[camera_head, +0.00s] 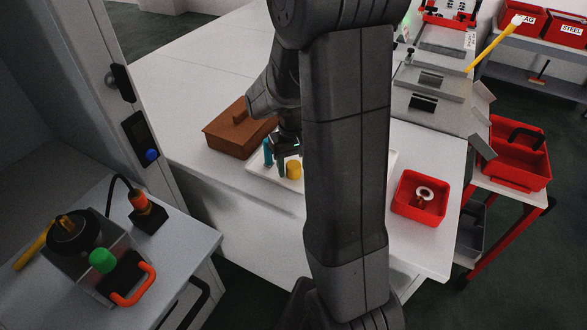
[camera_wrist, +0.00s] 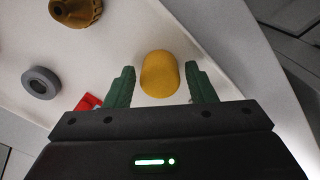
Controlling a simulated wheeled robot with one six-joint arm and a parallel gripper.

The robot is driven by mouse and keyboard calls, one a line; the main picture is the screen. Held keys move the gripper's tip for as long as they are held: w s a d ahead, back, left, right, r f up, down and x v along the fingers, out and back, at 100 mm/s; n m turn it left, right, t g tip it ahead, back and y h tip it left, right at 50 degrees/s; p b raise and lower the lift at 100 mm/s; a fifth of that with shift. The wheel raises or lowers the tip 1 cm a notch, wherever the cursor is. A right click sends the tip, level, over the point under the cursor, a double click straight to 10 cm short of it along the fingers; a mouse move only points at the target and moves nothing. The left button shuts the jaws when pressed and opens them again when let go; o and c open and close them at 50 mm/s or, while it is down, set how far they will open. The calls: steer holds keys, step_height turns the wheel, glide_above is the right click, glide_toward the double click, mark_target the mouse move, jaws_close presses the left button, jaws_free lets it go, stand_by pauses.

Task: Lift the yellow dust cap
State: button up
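The yellow dust cap (camera_wrist: 160,74) stands on a white tray (camera_wrist: 212,50). In the wrist view it shows between and a little beyond the two green fingers of my gripper (camera_wrist: 160,88), with a gap on each side. My gripper is open and holds nothing. In the head view the yellow cap (camera_head: 293,170) is on the tray (camera_head: 262,172), close to my gripper (camera_head: 283,160). My arm hides part of the tray there.
A grey ring (camera_wrist: 41,83) and a ridged yellow-brown part (camera_wrist: 75,12) lie left of the cap. A red piece (camera_wrist: 87,102) is near the left finger. A brown box (camera_head: 232,135) stands behind the tray. A red bin (camera_head: 419,198) stands to the right.

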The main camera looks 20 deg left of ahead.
mark_target(294, 164)
steer(key=c, duration=0.7)
steer(key=shift+o, duration=0.2)
steer(key=shift+r, duration=0.1)
step_height(294, 164, up, 9)
steer(key=shift+r, duration=0.1)
steer(key=shift+r+p, duration=1.3)
steer(key=shift+r, duration=0.6)
